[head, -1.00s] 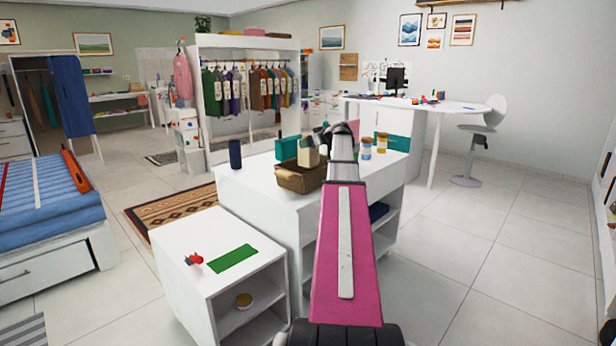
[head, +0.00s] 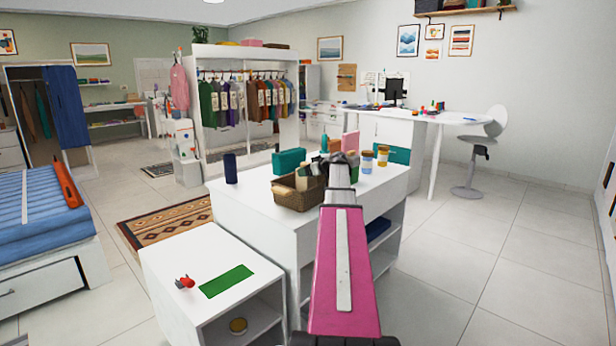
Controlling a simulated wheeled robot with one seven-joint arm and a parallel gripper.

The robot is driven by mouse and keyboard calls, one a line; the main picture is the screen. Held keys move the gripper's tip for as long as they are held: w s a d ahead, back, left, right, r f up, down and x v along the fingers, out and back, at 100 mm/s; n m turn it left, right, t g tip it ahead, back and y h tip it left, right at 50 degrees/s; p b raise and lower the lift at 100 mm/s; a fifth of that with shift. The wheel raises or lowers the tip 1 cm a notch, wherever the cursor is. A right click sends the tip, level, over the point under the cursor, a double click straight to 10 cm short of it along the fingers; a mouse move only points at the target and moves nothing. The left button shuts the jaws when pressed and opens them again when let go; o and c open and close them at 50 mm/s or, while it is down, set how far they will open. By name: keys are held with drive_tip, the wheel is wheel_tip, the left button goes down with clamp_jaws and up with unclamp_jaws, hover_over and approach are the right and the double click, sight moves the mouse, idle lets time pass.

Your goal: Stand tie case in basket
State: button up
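A brown wicker basket (head: 292,193) stands on the white island top, left of my arm. My gripper (head: 318,168) is at the basket's back right, small and partly hidden by my own arm. Grey and dark shapes at its end overlap the basket opening. I cannot make out its fingers or whether it holds anything. A dark navy upright cylinder (head: 231,168) stands apart on the island's left end. I cannot tell for sure which thing is the tie case.
A teal box (head: 288,161) stands behind the basket. Two jars with coloured lids (head: 367,162), a pink item (head: 350,141) and another teal box (head: 398,155) stand to the right. A lower white cabinet (head: 205,255) with a green mat is in front. The island's front left top is clear.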

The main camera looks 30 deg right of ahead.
drive_tip(key=shift+f, duration=0.95)
drive_tip(key=o, duration=1.3)
drive_tip(key=v, duration=1.2)
drive_tip(key=shift+d, duration=0.1)
